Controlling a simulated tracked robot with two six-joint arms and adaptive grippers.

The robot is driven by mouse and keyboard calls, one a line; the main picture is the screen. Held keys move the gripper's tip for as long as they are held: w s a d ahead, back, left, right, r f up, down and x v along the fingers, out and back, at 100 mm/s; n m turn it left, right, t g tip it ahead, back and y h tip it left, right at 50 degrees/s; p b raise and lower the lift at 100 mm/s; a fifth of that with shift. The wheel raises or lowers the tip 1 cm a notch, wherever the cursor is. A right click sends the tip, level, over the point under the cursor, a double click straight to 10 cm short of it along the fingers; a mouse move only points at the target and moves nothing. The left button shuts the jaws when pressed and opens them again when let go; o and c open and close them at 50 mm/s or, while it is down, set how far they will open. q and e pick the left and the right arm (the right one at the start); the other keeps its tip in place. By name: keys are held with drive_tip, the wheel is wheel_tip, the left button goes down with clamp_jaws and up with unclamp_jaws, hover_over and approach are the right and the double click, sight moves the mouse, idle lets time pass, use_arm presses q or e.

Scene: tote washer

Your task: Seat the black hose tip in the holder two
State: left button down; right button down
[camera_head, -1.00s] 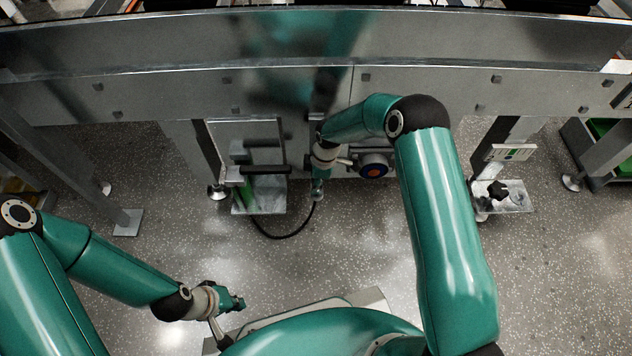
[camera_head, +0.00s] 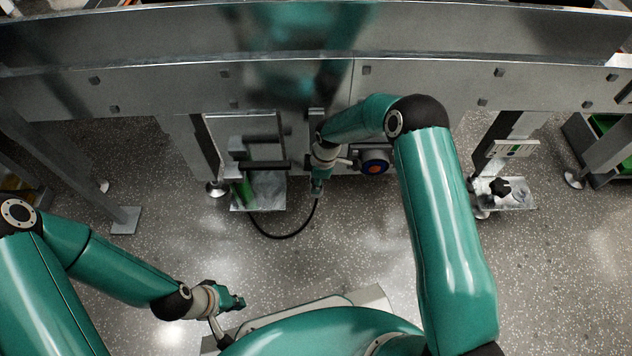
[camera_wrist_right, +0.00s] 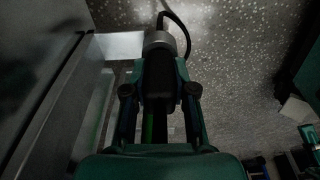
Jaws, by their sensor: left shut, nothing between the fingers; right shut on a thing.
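My right gripper (camera_head: 317,186) is shut in front of the metal frame, and a black hose (camera_head: 290,234) curves from it down and left. In the right wrist view, the fingers (camera_wrist_right: 160,90) close on the black hose tip (camera_wrist_right: 160,72), which has a grey collar (camera_wrist_right: 158,40) with the hose coming off it. My left gripper (camera_head: 234,302) is shut and empty, low over the floor at the lower left. I cannot tell which fitting is holder two; no marking for it is readable.
A bracket with a black bar (camera_head: 264,165) and a green cylinder (camera_head: 244,190) stands left of the right gripper. A plate with a black knob (camera_head: 500,187) is further right. The floor (camera_head: 190,245) between the arms is clear.

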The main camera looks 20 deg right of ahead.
drive_tip(key=shift+f, duration=0.3)
idle(0.4)
drive_tip(key=shift+c, duration=1.5)
unclamp_jaws()
drive_tip(key=shift+s+d+r+p, duration=0.1)
drive_tip(key=shift+d+r+p, duration=0.1)
drive_tip(key=shift+r+p, duration=1)
drive_tip(key=shift+s+d+r+p, duration=0.1)
drive_tip(key=shift+d+r+p, duration=0.3)
drive_tip(key=shift+r, duration=1.35)
drive_tip(key=shift+d+r+p, duration=0.1)
drive_tip(key=shift+r+p, duration=0.95)
drive_tip(key=shift+r, duration=0.45)
